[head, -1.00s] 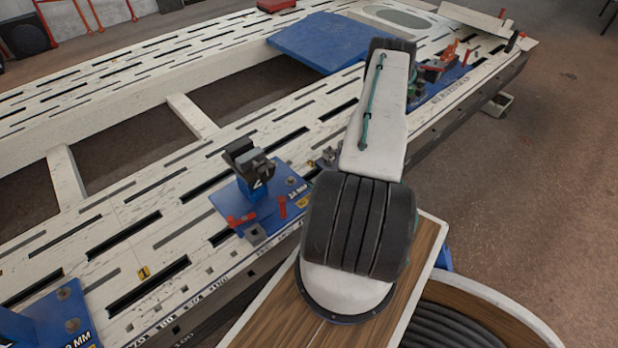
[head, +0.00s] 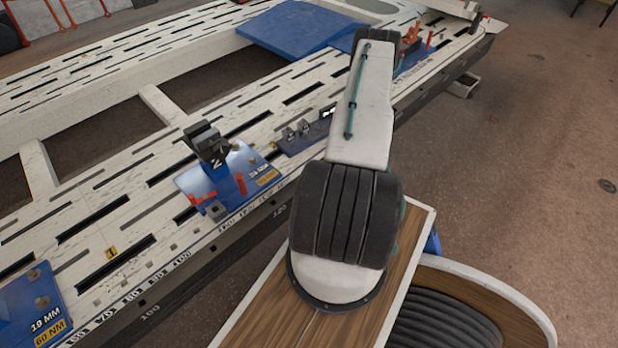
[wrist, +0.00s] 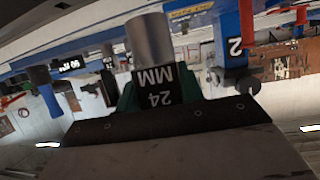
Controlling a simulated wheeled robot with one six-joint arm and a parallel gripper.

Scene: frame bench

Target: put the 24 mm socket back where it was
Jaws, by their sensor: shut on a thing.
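The 24 mm socket (wrist: 150,42) is a bright metal cylinder with a black collar marked "24 MM". It shows in the wrist view, where the picture is upside down. My gripper (wrist: 160,90) is shut on the black collar, with a green finger on either side. In the head view my own arm hides the gripper and the socket. A dark rack (head: 300,138) with small metal sockets stands on the bench, partly behind my arm. I cannot tell which of its places is empty.
A blue station plate (head: 262,165) with a dark clamp marked "2" (head: 207,142) and red pins stands left of the rack. Another blue plate (head: 30,305), marked "19 MM", lies at lower left. The slotted white bench (head: 110,205) has open gaps.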

